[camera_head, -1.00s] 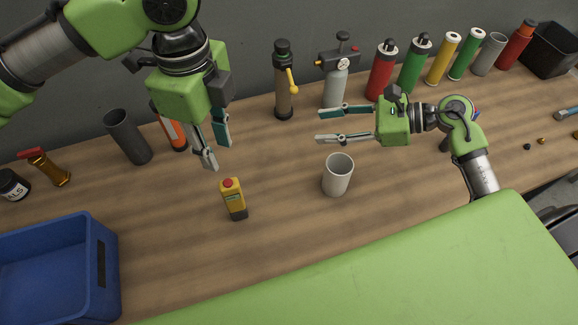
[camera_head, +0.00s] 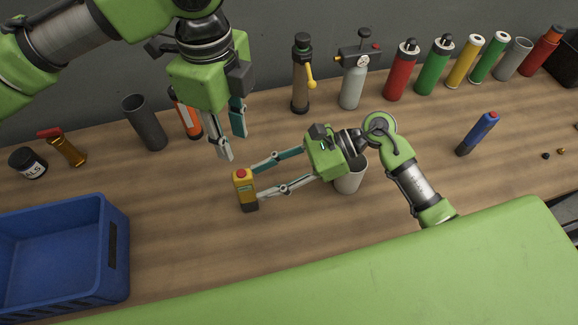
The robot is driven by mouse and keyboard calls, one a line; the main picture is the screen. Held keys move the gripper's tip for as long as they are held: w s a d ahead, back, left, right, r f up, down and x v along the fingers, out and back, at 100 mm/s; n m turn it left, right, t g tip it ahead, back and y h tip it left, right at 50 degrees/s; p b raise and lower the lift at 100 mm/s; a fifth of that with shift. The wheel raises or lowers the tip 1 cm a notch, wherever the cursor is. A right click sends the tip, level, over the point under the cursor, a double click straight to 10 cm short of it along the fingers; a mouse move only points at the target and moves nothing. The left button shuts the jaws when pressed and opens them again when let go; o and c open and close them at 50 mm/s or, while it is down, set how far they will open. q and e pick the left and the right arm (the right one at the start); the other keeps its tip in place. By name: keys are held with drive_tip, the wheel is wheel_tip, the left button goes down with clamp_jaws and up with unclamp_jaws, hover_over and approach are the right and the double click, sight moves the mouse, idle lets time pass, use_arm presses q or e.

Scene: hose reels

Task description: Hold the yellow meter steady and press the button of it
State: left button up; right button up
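The yellow meter (camera_head: 245,191) stands upright on the wooden table, with a red button (camera_head: 241,174) on top and a dark base. My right gripper (camera_head: 257,181) comes in low from the right. It is open, with its two fingertips apart at the meter's right side; I cannot tell whether either touches it. My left gripper (camera_head: 233,147) hangs above and slightly left of the meter, pointing down. Its fingers are apart and empty, with the tips above the red button in the picture.
A grey-white cup (camera_head: 350,182) stands behind my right gripper, partly hidden by it. A blue crate (camera_head: 65,285) is at the lower left. Bottles and cylinders line the back wall. The table in front of the meter is clear.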

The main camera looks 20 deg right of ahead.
sight(245, 189)
drive_tip(key=x, duration=0.5)
drive_tip(key=shift+a+f, duration=0.1)
drive_tip(key=shift+a, duration=0.2)
clamp_jaws()
use_arm(q)
clamp_jaws()
idle(0.9)
